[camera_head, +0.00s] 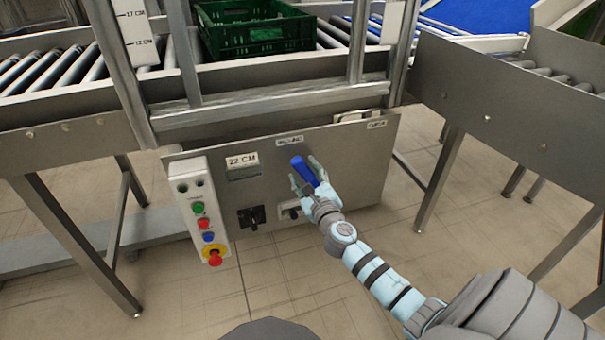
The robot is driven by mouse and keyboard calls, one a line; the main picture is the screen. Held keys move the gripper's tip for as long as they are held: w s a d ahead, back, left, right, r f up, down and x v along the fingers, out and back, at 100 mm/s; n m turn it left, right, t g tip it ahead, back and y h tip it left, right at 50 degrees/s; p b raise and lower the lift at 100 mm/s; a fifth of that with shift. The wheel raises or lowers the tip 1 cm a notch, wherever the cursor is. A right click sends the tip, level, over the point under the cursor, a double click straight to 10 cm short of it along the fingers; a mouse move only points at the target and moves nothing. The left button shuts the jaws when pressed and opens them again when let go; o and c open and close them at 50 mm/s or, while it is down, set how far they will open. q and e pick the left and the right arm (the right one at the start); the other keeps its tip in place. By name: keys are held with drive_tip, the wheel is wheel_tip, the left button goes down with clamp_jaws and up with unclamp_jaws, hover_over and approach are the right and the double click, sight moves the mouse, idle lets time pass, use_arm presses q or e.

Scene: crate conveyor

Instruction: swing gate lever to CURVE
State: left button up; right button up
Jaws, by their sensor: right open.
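The gate lever's blue handle (304,170) is in front of the grey metal panel below the conveyor, tilted up and slightly left. A small label (289,141) is above its tip; its text is too small to read surely. Another label that seems to read CURVA (377,125) is at the panel's upper right. My right gripper (306,182) is open, its fingers on both sides of the blue handle. I cannot tell whether they touch it. The handle's lower end and pivot are hidden by the gripper. My left gripper is not in view.
A white button box (200,212) with green, red and blue buttons and a red-yellow stop knob is left on the panel. A 22 CM display (243,165) and a black switch (251,215) are beside it. A green crate (254,30) stands on the rollers above.

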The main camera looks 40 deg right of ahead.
drive_tip(key=shift+x, duration=1.25)
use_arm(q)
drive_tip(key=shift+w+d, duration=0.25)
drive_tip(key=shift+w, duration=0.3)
use_arm(e)
clamp_jaws()
